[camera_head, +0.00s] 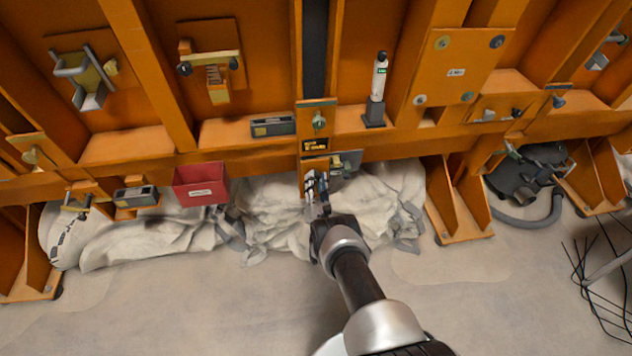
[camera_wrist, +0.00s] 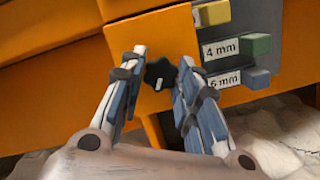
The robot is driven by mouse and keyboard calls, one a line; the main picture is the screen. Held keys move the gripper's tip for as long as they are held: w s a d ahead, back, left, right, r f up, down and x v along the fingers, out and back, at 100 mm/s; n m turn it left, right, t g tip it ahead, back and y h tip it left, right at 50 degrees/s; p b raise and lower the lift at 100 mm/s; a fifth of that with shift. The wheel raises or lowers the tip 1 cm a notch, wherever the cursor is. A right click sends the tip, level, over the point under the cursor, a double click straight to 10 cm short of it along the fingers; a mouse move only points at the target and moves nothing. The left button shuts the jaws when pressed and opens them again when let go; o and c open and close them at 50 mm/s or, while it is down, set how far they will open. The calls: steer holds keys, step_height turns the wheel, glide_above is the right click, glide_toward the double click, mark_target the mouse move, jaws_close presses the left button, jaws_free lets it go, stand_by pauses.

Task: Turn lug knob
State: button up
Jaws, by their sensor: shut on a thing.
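The lug knob (camera_wrist: 159,74) is small, black and lobed, and sits on an orange panel (camera_wrist: 150,38) in the wrist view. My gripper (camera_wrist: 162,60) has one finger on each side of it and is shut on it. In the head view, my gripper (camera_head: 317,184) is at the low orange bracket below the beam, at the centre. The knob cannot be made out in the head view, as my gripper covers that spot.
Coloured blocks marked 4 mm (camera_wrist: 237,49) and 6 mm (camera_wrist: 236,80) stand close right of the knob. Pale sacks (camera_head: 270,215) lie behind and below my gripper. A red bin (camera_head: 201,186) hangs to the left. A black vacuum (camera_head: 535,172) stands at right.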

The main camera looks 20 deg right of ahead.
steer(key=o, duration=1)
steer(key=shift+o, duration=0.2)
steer(key=v, duration=1.2)
